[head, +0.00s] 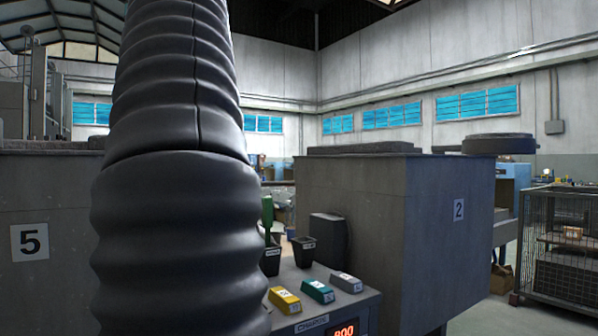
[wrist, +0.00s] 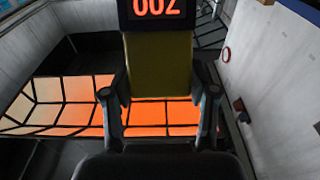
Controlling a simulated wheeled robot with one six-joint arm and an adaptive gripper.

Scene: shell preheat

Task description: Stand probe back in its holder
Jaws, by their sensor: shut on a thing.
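In the wrist view my gripper (wrist: 159,100) is shut on a probe (wrist: 159,68) with a flat olive-yellow body, one finger on each side. Its dark display at the top shows red digits that look like 002. In the head view my black ribbed arm covers the left middle, and neither the gripper nor the held probe shows. A small black cup-like holder (head: 303,252) with a label stands on the console and looks empty. A second black holder (head: 270,262) stands to its left, with a green upright tool (head: 267,214) at it. My arm partly hides that holder.
The console (head: 352,303) carries yellow, teal and grey labelled blocks and a red display. A large grey box marked 2 (head: 390,220) stands behind it, another marked 5 (head: 50,240) at left. A wire cage (head: 560,250) stands right. A glowing orange grid (wrist: 75,105) lies beyond my fingers.

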